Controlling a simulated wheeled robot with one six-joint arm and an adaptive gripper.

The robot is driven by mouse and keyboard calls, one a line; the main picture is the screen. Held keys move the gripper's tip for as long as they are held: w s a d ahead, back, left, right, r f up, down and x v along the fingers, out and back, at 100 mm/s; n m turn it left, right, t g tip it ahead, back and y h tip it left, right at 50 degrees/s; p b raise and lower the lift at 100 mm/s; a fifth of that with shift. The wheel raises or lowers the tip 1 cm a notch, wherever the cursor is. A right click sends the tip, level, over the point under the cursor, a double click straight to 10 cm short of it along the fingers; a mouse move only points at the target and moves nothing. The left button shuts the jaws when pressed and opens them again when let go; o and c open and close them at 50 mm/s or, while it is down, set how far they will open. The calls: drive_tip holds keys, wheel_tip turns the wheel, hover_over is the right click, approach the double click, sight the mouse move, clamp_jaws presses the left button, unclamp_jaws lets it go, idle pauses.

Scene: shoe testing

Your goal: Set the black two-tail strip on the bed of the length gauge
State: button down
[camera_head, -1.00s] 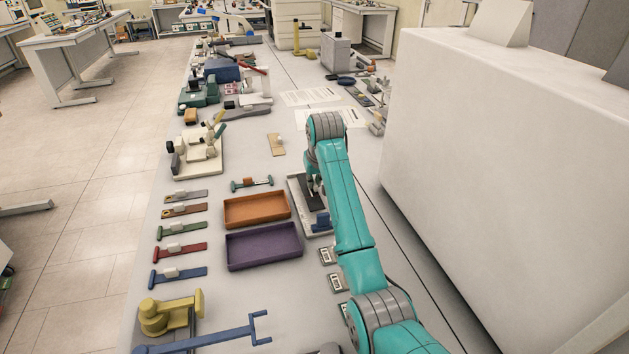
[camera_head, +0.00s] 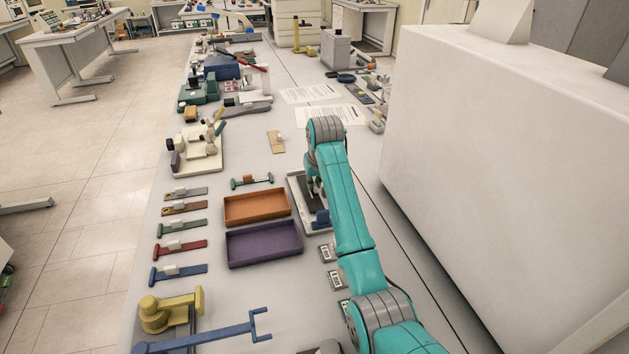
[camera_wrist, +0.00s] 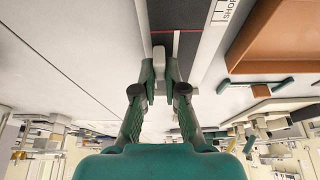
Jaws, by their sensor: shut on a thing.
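The length gauge (camera_head: 297,190) stands right of the two trays in the head view, with a pale frame, dark bed and blue block. My gripper (camera_wrist: 166,66) is over it, its fingers shut on the pale grip tab of the black two-tail strip (camera_wrist: 158,57). In the wrist view the gauge's pale rail (camera_wrist: 213,38) with printed lettering runs beside a dark surface crossed by a thin red line. Strip and bed are both dark, so I cannot tell whether they touch. The strip's tails are not clearly visible, and my arm hides part of the gauge.
An orange tray (camera_head: 256,207) and a purple tray (camera_head: 263,244) lie left of the gauge. Several coloured strips with pale tabs line the table's left side. A large white box (camera_head: 490,170) stands to the right. Small gauge-like plates (camera_head: 335,280) lie near my arm.

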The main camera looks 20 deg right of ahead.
drive_tip(key=shift+f, duration=0.3)
drive_tip(key=c, duration=1.2)
unclamp_jaws()
drive_tip(key=shift+o, duration=0.2)
drive_tip(key=v, duration=1.2)
